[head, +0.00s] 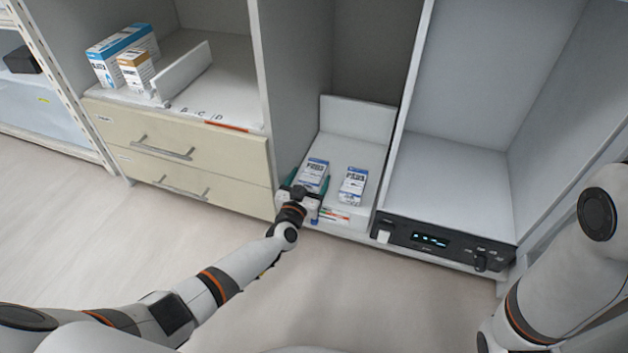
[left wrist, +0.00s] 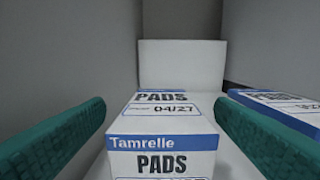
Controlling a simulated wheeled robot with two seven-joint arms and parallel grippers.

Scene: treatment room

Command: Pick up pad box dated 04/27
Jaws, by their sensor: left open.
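Two white-and-blue pad boxes stand side by side on a white shelf (head: 347,214) in the middle cabinet bay. The left pad box (head: 314,173) is marked 04/27 on its top in the left wrist view (left wrist: 163,145). My left gripper (head: 305,187) is open, with its green fingers on either side of this box; I cannot tell whether they touch it. In the left wrist view the gripper (left wrist: 160,125) has the box between its fingers. The other pad box (head: 353,186) is just to the right, its date partly hidden in the left wrist view (left wrist: 285,108). My right gripper is not visible.
A white panel (head: 357,119) stands behind the boxes. Bay walls rise close on both sides. Left of it are drawers (head: 180,147) with a blue box (head: 122,52) and an orange-white box (head: 135,71) above. A black device (head: 440,241) sits below the right bay.

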